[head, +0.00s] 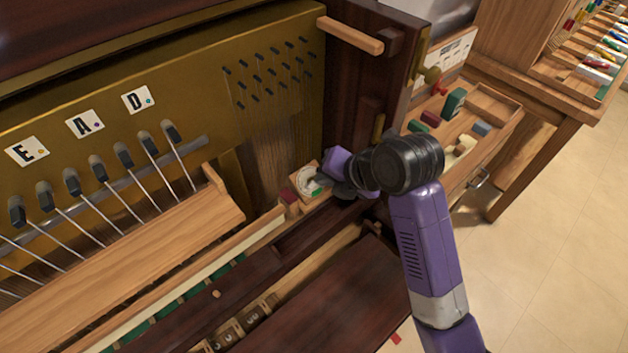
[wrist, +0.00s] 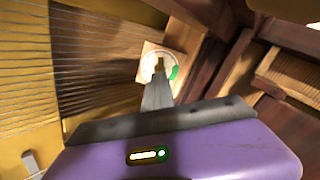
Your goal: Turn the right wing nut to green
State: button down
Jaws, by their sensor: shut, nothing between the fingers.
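A small wooden plate (head: 293,174) bears a round white dial (head: 307,180) inside the piano, at the right end of the key bed. The dial also shows in the wrist view (wrist: 147,66), with a green patch (wrist: 174,73) on its right side. A small brass-coloured piece, seemingly the wing nut (wrist: 159,63), stands at the dial's middle. My gripper (wrist: 157,82) is shut and empty, its grey fingertips just in front of the dial, overlapping its lower part in the wrist view. Whether they touch the wing nut, I cannot tell. In the head view, my gripper (head: 322,181) partly hides the dial.
A dark red block (head: 288,196) sits just left of the dial. The dark side wall (head: 355,75) rises close behind my wrist. Strings and hammers (head: 120,155) lie to the left.

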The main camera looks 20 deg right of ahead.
jog(key=shift+f+n+b, duration=0.15)
jog(key=shift+n+b, duration=0.85)
jog(key=shift+n, duration=0.2)
jog(key=shift+r+n, duration=0.2)
jog(key=shift+n, duration=0.5)
jog(key=shift+f+n+b, duration=0.2)
jog(key=shift+n+b, duration=0.9)
jog(key=shift+b, duration=0.05)
jog(key=shift+r+n+b, duration=0.15)
jog(key=shift+n+b, duration=0.2)
jog(key=shift+n, duration=0.35)
jog(key=shift+b, duration=0.4)
